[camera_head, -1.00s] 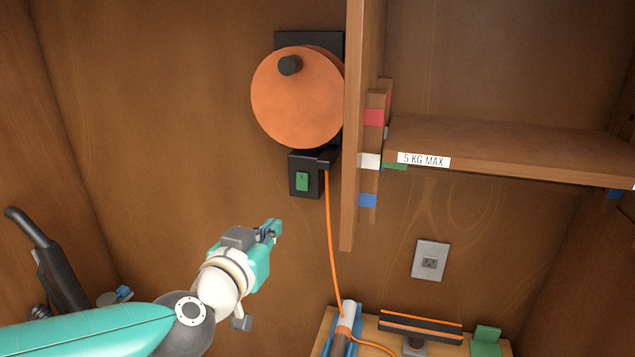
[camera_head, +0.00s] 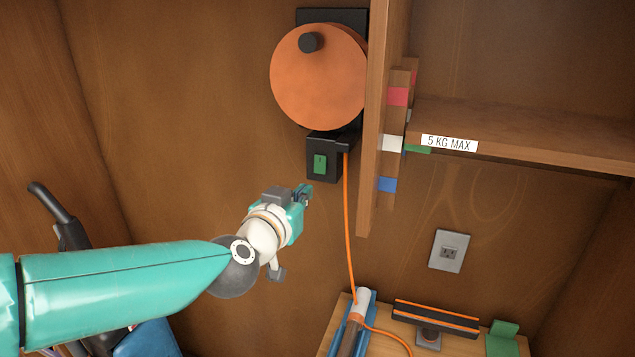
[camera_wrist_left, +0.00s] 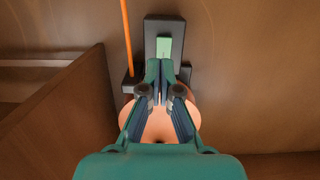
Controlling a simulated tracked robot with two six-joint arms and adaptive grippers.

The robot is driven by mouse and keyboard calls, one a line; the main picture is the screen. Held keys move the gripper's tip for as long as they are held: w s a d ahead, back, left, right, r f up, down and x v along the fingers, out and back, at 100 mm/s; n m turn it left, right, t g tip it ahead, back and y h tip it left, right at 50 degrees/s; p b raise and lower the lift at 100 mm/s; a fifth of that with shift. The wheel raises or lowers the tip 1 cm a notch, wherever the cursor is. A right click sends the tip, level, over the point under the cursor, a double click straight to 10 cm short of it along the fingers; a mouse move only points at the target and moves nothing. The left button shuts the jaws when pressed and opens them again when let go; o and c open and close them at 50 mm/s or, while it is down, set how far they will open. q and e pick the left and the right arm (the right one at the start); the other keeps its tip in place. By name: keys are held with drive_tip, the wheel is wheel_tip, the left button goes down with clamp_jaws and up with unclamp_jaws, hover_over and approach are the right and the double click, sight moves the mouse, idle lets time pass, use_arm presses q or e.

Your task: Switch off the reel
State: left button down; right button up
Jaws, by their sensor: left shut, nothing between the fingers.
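The orange reel (camera_head: 318,80) with a black knob hangs on the back wall in the head view. Below it is a black switch box (camera_head: 326,160) with a green switch (camera_head: 319,164) on its front. An orange cord (camera_head: 348,230) runs down from the box. My left gripper (camera_head: 306,192) is shut and empty, just below the switch box. In the left wrist view, the closed fingertips (camera_wrist_left: 160,64) appear close to the lower edge of the green switch (camera_wrist_left: 163,47); I cannot tell whether they touch. The reel (camera_wrist_left: 160,126) is partly hidden behind the fingers. My right gripper is not in view.
A wooden upright (camera_head: 385,120) with coloured tabs stands right of the reel. A shelf labelled 5 KG MAX (camera_head: 530,128) extends right. A wall outlet (camera_head: 449,250) and a wooden bench (camera_head: 455,343) with tools are lower right. The wall left of the switch box is clear.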

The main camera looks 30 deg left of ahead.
use_arm(q)
drive_tip(key=x, duration=0.8)
drive_tip(key=shift+w+f, duration=0.1)
drive_tip(key=shift+w, duration=0.15)
drive_tip(key=b, duration=0.3)
drive_tip(key=shift+w+a+f+t, duration=0.1)
drive_tip(key=shift+w+f+t, duration=0.2)
drive_tip(key=shift+f, duration=0.05)
drive_tip(key=shift+r, duration=0.25)
drive_tip(key=shift+s+f, duration=0.25)
drive_tip(key=shift+s, duration=0.2)
drive_tip(key=b, duration=0.1)
approach(324, 173)
drive_tip(key=s+d+f, duration=0.1)
drive_tip(key=s+f, duration=0.2)
drive_tip(key=s, duration=0.3)
drive_tip(key=shift+f, duration=0.25)
drive_tip(key=shift+d, duration=0.15)
